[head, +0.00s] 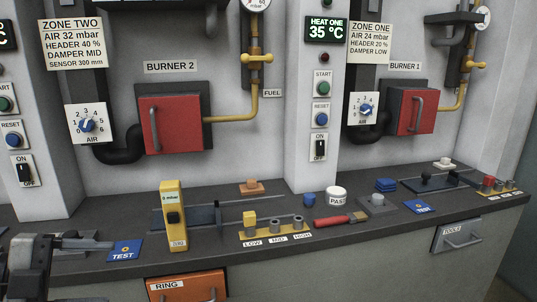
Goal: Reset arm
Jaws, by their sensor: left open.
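My left gripper (88,241) is at the lower left of the head view, over the front left part of the dark counter (330,240). It is open and I see nothing between its fingers. Its fingertips are left of the blue TEST pad (124,251) and apart from the yellow meter (173,215), which stands upright on the counter. Part of my left arm is cut off by the picture's edge. My right gripper is not in view.
Burner panels (175,118) line the wall. An orange RING drawer (186,287) is below the counter.

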